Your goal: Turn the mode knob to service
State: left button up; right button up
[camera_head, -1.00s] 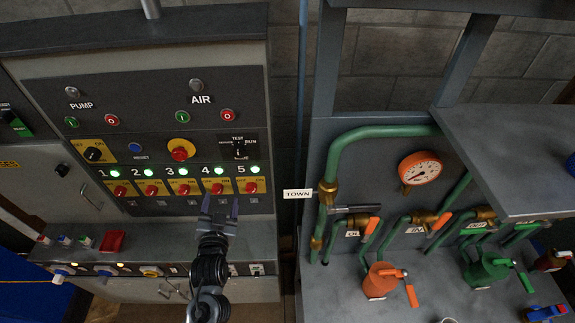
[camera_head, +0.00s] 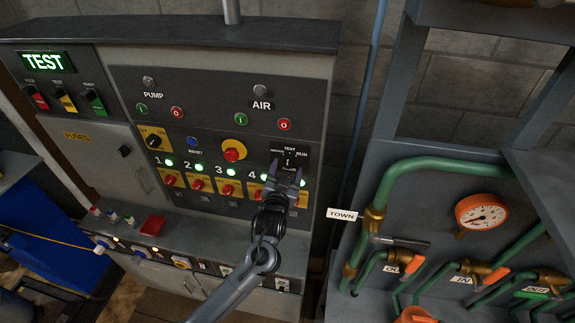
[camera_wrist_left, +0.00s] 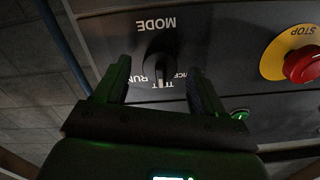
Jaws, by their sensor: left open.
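The black mode knob (camera_head: 289,161) sits on a dark plate on the panel, below the TEST label and left of RUN. In the left wrist view, which shows the panel upside down, the knob (camera_wrist_left: 158,66) has a white mark that appears to point at TEST. The SERVICE label there is partly hidden by a finger. My left gripper (camera_head: 285,175) is open and empty, just in front of the panel at the knob. In the wrist view its fingers (camera_wrist_left: 156,88) show on either side of the knob, apparently not touching it. My right gripper is not in view.
A red stop button on yellow (camera_head: 232,153) is left of the knob. A row of red switches (camera_head: 227,189) with green lamps runs below. A TOWN sign (camera_head: 342,214) and green pipes (camera_head: 432,166) stand to the right.

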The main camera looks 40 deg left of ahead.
pick_arm(q)
jog(key=shift+x, duration=0.9)
jog(key=shift+c, duration=0.4)
jog(key=c, duration=1)
